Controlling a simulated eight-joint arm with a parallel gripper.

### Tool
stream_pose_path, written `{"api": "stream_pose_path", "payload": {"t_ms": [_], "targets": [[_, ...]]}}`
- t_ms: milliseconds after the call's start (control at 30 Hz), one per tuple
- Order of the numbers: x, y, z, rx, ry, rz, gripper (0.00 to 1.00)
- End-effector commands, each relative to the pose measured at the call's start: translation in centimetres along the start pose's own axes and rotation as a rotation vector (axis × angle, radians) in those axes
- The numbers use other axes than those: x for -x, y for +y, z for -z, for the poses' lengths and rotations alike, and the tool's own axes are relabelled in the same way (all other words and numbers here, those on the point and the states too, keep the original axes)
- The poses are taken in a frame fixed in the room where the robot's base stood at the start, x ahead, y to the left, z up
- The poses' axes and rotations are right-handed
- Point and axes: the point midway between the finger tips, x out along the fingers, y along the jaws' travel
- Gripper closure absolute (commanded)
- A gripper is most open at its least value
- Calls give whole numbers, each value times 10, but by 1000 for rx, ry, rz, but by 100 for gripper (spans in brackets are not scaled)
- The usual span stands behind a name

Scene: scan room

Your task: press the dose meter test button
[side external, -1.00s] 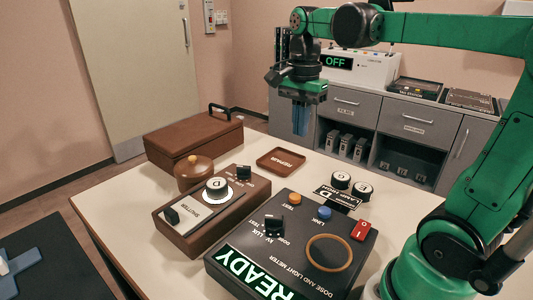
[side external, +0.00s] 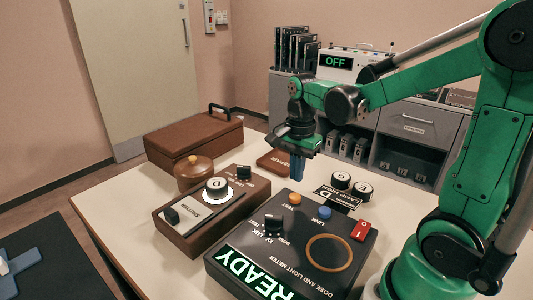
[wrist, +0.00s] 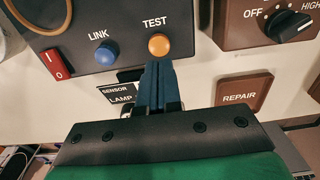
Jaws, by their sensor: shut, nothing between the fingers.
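The dose and light meter (side external: 330,228) is a dark box on the table, with a lit READY display. Its orange TEST button (side external: 295,198) is at the back left of its top face; it also shows in the wrist view (wrist: 159,44). My gripper (side external: 296,177) is shut and empty, fingers pointing down above the button, with a small gap in the side view. In the wrist view the fingertips (wrist: 158,66) appear just below the button. The blue LINK button (side external: 324,213) is beside TEST.
The red switch (side external: 361,230) and a dark knob (side external: 273,224) are on the meter. Two round lamp and sensor parts (side external: 341,181) stand behind it. A brown shutter box (side external: 200,225) is at left, with a REPAIR tray (side external: 266,166) at the back.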

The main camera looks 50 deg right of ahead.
Motion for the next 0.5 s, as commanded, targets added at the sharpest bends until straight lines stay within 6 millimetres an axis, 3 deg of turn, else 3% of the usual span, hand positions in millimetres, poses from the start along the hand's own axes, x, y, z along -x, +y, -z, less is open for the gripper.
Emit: {"api": "stream_pose_path", "payload": {"t_ms": [200,500], "targets": [[-27,-1,0,0,1,1,100],[-40,0,0,-1,2,2,100]]}}
